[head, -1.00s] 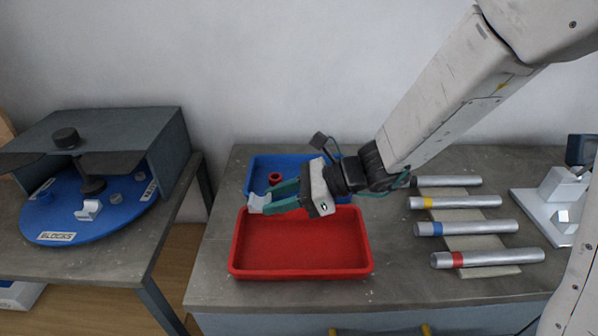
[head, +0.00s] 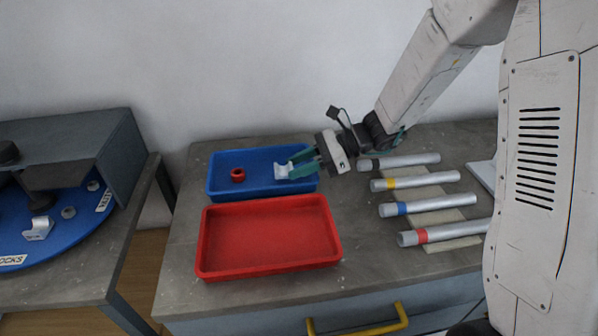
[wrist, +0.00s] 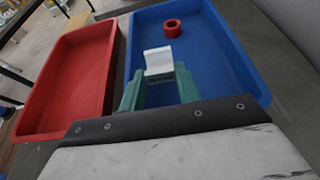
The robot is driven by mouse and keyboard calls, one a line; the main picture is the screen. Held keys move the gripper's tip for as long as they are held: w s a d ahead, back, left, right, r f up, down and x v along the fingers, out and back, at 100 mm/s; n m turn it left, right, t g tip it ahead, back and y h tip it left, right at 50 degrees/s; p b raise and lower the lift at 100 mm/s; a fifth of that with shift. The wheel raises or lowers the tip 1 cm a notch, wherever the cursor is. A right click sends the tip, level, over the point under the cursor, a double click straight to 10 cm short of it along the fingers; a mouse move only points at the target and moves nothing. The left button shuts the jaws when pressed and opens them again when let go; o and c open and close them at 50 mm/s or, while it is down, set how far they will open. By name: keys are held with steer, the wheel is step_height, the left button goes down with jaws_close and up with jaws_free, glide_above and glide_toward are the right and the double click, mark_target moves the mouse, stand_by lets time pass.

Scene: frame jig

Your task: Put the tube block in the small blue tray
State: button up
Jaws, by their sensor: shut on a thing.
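The tube block is a small pale block with a curved top (head: 283,170); it also shows in the wrist view (wrist: 158,60). My gripper (head: 291,168) is shut on it, with green fingers on its two sides. The small blue tray (head: 222,186) is at the back of the bench, and it fills the right of the wrist view (wrist: 215,70). The block is over the right part of this tray. I cannot tell whether it touches the tray floor. A red ring (head: 238,175) lies in the tray, to the left of the block.
A larger red tray (head: 268,236) stands in front of the blue one, empty. Several metal tubes with coloured bands (head: 428,205) lie on a rack to the right. A blue turntable (head: 62,238) with another pale block (head: 38,229) is at the left.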

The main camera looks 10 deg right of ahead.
mark_target(300, 182)
step_height(300, 182, down, 2)
steer(key=shift+f, duration=0.1)
steer(key=shift+s, duration=0.1)
steer(key=shift+s+f, duration=0.3)
steer(key=shift+f, duration=0.4)
steer(key=o, duration=1)
steer(key=shift+w+r, duration=0.15)
steer(key=shift+r, duration=0.4)
steer(key=shift+o, duration=0.2)
steer(key=v, duration=1.2)
steer(key=shift+w+r, duration=0.15)
